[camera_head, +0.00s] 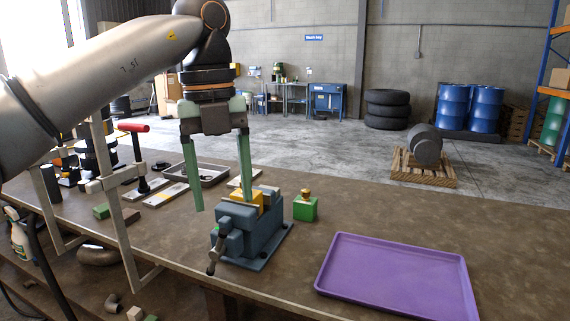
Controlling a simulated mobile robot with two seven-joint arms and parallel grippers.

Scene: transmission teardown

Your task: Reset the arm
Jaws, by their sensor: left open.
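My left gripper (221,203) hangs from my left arm, which comes in from the upper left. Its two long green fingers point down and stand well apart, with nothing seen held between them. The right finger's tip is in front of or close over a blue-grey vise (243,236) at the table's front edge. A yellow piece (243,199) sits at the top of the vise, partly hidden by that finger. The left finger hangs left of the vise. My right gripper is not in view.
A purple tray (398,278) lies empty at the right of the brown workbench (340,216). A green block with a brass-coloured top (305,207) stands right of the vise. A grey tray (211,174), a red-handled tool (138,150) and clamps stand at the left.

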